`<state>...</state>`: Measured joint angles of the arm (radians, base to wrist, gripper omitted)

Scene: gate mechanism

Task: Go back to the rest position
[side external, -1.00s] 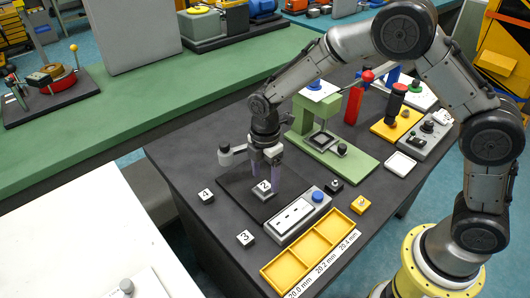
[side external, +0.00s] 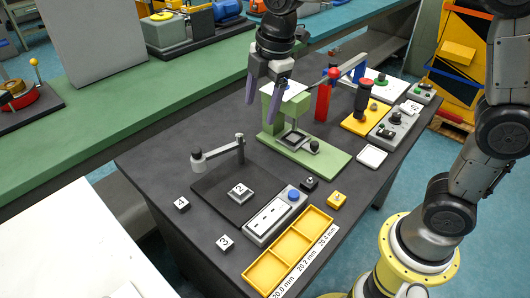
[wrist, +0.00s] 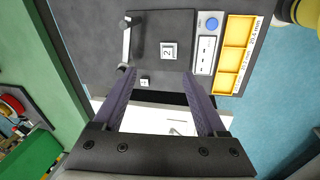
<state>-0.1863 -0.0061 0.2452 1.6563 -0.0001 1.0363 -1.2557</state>
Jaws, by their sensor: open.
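My gripper (side external: 268,84) is raised well above the table, in front of the green press-like stand (side external: 296,138) in the side view. Its two purple-grey fingers are apart with nothing between them. In the wrist view my gripper (wrist: 163,100) also shows open and empty, with the table below. The block marked 2 (side external: 239,192) lies on the dark square plate (side external: 212,186), apart from the gripper. It also shows in the wrist view (wrist: 168,51).
Blocks 4 (side external: 181,204) and 3 (side external: 225,243) lie on the dark table. A yellow three-part tray (side external: 267,271), a grey gauge box with a blue button (side external: 268,224), a small swing arm (side external: 218,152), a yellow block (side external: 337,200) and a red post (side external: 322,103) stand around.

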